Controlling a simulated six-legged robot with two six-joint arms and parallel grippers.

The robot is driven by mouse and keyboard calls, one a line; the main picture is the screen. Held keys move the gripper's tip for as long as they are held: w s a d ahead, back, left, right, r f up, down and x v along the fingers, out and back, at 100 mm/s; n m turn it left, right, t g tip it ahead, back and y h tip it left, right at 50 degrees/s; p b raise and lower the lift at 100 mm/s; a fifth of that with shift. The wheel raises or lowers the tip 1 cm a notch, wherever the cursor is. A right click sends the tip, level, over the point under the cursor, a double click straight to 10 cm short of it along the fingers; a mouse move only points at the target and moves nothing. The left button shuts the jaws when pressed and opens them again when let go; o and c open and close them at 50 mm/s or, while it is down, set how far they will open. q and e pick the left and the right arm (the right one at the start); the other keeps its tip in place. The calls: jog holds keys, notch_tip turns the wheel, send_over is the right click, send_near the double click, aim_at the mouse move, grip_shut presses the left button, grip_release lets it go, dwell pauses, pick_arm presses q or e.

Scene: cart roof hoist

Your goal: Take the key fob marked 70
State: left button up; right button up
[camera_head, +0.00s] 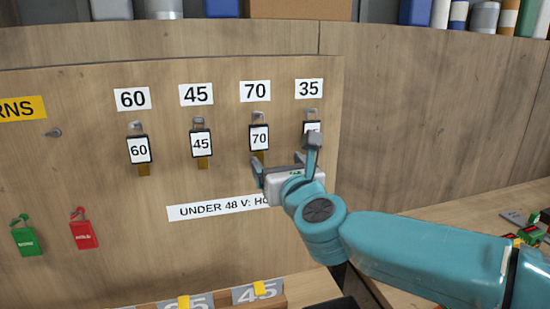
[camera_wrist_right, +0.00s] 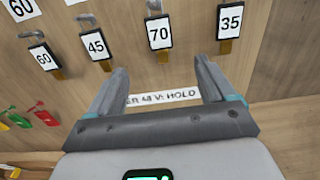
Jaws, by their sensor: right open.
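The key fob marked 70 (camera_head: 259,137) is a white-faced, dark-edged tag with a brown lower end. It hangs from a hook on the wooden board, under a white 70 label (camera_head: 255,91). In the right wrist view the fob (camera_wrist_right: 159,33) appears beyond the fingertips, within the span between them. My right gripper (camera_head: 284,160) is open and empty, below and slightly right of the fob in the head view. It also shows in the right wrist view (camera_wrist_right: 162,70), apart from the fob. My left gripper is not in view.
Neighbouring fobs 45 (camera_head: 201,143) and 60 (camera_head: 139,149) hang to the left. Fob 35 (camera_wrist_right: 229,22) hangs close on the right, partly hidden by my gripper in the head view. Green (camera_head: 25,241) and red (camera_head: 83,234) tags hang lower left. A shelf runs above.

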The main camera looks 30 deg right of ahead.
send_near(259, 136)
jog(key=p+x, duration=0.2)
jog(key=x, duration=0.1)
jog(key=p+x, duration=0.1)
jog(key=x, duration=0.1)
jog(key=p+x, duration=0.2)
jog(key=x, duration=0.1)
jog(key=shift+w+f+p, duration=0.25)
jog(key=shift+w+p, duration=0.1)
jog(key=shift+w+d, duration=0.35)
jog(key=shift+w, duration=0.1)
jog(key=shift+w+f, duration=0.15)
jog(key=shift+w, duration=0.15)
jog(key=shift+a, duration=0.15)
jog(key=shift+c, duration=0.7)
jog(key=c, duration=1)
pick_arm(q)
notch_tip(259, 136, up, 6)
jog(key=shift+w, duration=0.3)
pick_arm(e)
jog(key=shift+c, duration=0.2)
jog(key=shift+r, duration=0.4)
jog(key=shift+s, duration=0.15)
